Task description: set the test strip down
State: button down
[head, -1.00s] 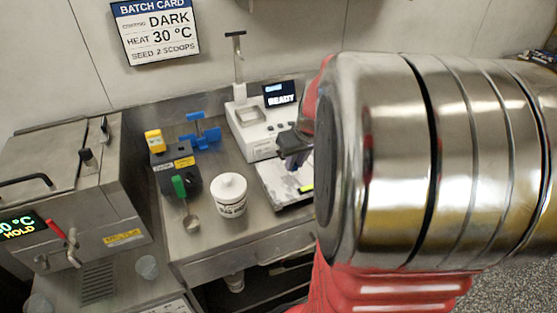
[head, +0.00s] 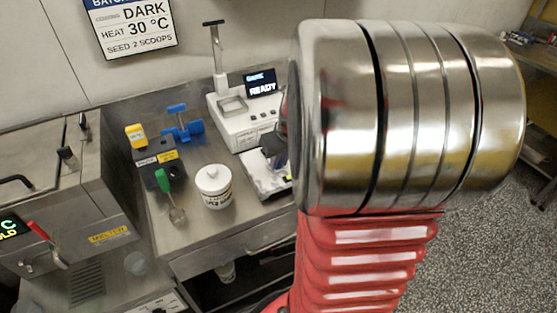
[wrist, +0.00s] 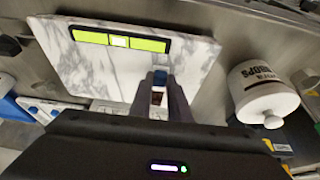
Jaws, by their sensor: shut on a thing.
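My gripper (wrist: 162,100) is over the near edge of a white marbled slab (wrist: 85,72) in the wrist view. Its dark fingers are shut on the test strip (wrist: 159,78), a small piece with blue, pale and dark brown parts showing between them. Most of the strip is hidden by the fingers. I cannot tell whether it touches the slab. In the head view the gripper (head: 273,150) shows as a dark shape above the slab (head: 262,184), mostly hidden behind my arm.
A white lidded tub (head: 214,187) stands left of the slab. A white device reading READY (head: 240,122) is behind it. A dark block with yellow label (head: 157,161), a green-handled scoop (head: 171,193) and blue stand (head: 183,124) are farther left. The counter's front edge is close.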

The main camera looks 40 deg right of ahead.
jog(key=c, duration=1.7)
grip_release()
jog(key=shift+o, duration=0.2)
jog(key=v, duration=1.2)
jog(key=shift+a+r, duration=0.1)
jog(key=s+a+n, duration=0.1)
jog(key=s+a, duration=0.2)
jog(key=a, duration=1)
jog(key=s+a+n+t+y, duration=0.1)
jog(key=s+a+n, duration=0.1)
jog(key=a, duration=1.1)
jog(key=shift+s+r, duration=0.25)
jog(key=shift+s, duration=0.2)
